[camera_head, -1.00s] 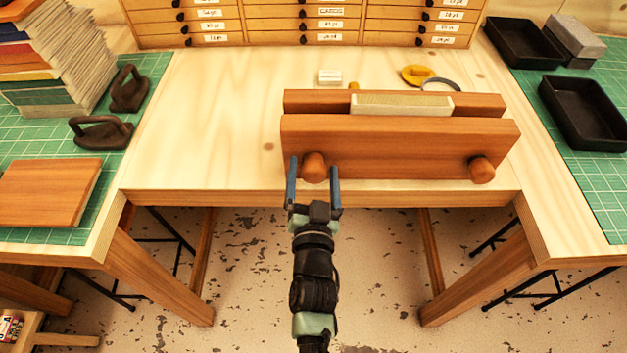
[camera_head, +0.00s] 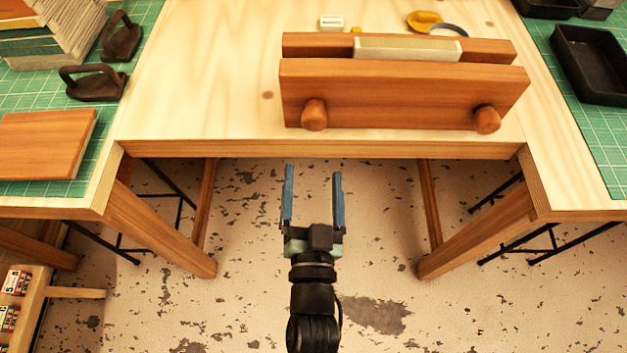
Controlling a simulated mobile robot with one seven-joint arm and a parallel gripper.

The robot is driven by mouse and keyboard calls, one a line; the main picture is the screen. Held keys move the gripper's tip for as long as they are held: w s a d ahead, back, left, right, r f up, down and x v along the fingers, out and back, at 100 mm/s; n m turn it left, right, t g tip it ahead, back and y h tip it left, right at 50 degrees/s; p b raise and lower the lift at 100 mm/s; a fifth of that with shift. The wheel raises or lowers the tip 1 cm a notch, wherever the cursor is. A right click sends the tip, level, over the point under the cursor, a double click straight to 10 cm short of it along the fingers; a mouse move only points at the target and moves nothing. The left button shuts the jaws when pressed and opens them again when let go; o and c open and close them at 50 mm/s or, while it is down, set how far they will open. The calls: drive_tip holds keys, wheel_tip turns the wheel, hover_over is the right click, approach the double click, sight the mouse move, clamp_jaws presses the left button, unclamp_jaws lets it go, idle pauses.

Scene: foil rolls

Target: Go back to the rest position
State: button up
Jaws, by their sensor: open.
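My gripper (camera_head: 313,192) is open and empty, with its two blue fingers pointing at the table. It is in front of the table's front edge, over the speckled floor, and touches nothing. The wooden press (camera_head: 400,95) stands on the table beyond it, with two round wooden knobs on its front board. A pale block of pages (camera_head: 408,49) sits between the press boards. The left knob (camera_head: 314,114) is beyond my fingertips, clear of them.
The pale wooden table (camera_head: 200,90) has front legs at both sides. Green mats carry flat irons (camera_head: 95,83), a brown board (camera_head: 45,144) and books at left, and a black tray (camera_head: 592,64) at right. A small shelf with boxes (camera_head: 14,282) is at lower left.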

idle(0.5)
drive_tip(key=w+a+r+n+t+y, duration=0.15)
drive_tip(key=w+r, duration=0.25)
drive_tip(key=r, duration=1.1)
drive_tip(key=w+r+n+t, duration=0.2)
drive_tip(key=w+r+t, duration=0.15)
drive_tip(key=r, duration=1.05)
drive_tip(key=s+r+t, duration=0.1)
drive_tip(key=s+r, duration=0.2)
drive_tip(key=r, duration=0.5)
drive_tip(key=s+d+r+t+h, duration=0.1)
drive_tip(key=s+r+t, duration=0.1)
drive_tip(key=r, duration=0.6)
drive_tip(key=s+r+t, duration=0.1)
drive_tip(key=s+r, duration=0.3)
drive_tip(key=r, duration=0.5)
drive_tip(key=shift+s+d, duration=0.3)
drive_tip(key=shift+d, duration=0.05)
drive_tip(key=shift+o, duration=0.2)
drive_tip(key=shift+n+h, duration=0.25)
